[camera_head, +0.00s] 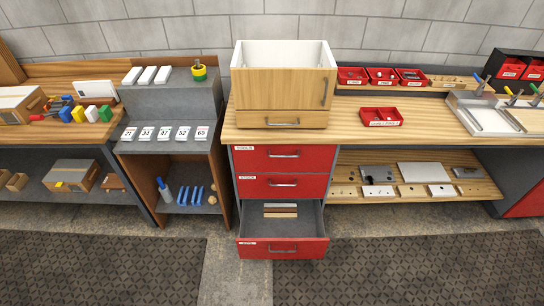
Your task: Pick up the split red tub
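A red tub (381,117) split into two compartments sits on the wooden workbench top, in front of the back shelf and right of the white-and-wood box. It has a pale label on its front. Its two compartments look empty or nearly so; small contents are too fine to tell. Neither of my grippers is in view.
The wood-fronted box (284,85) stands on the bench left of the tub. Several red bins (381,77) line the shelf behind. A metal tray (482,117) lies right. The lowest red drawer (283,249) is pulled open. Bench top around the tub is clear.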

